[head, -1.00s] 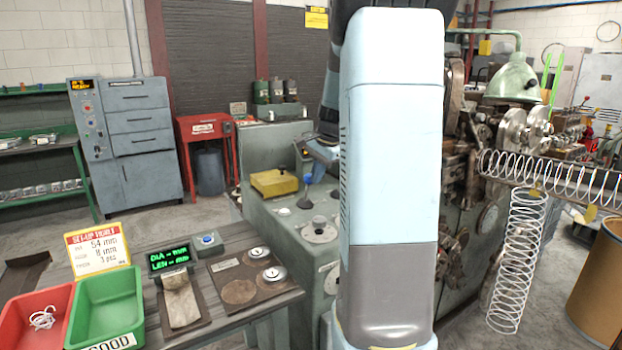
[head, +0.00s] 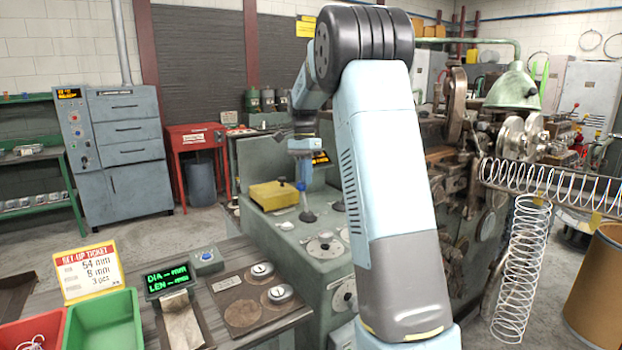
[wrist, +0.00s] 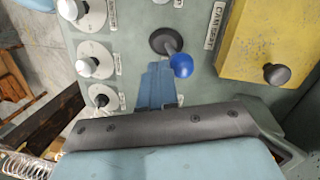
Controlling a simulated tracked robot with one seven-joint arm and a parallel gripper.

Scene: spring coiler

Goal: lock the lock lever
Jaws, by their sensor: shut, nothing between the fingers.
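A short lever with a blue ball knob (head: 300,186) rises from a dark round base on the green-grey machine top. It leans slightly left in the head view. In the wrist view its blue knob (wrist: 181,65) shows beside a dark round base. I cannot read a lock label on it. My gripper (head: 302,172) points down just above and behind the knob in the head view. In the wrist view my gripper (wrist: 158,68) has its blue fingers together and empty, close to the left of the knob. I cannot tell whether they touch it.
A yellow box (head: 275,194) with a dark knob (wrist: 276,74) stands beside the lever. Several white dials (wrist: 92,60) line the other side. A bench with gauges and green bin (head: 105,320) is at front left. Coiled springs (head: 520,265) hang at right.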

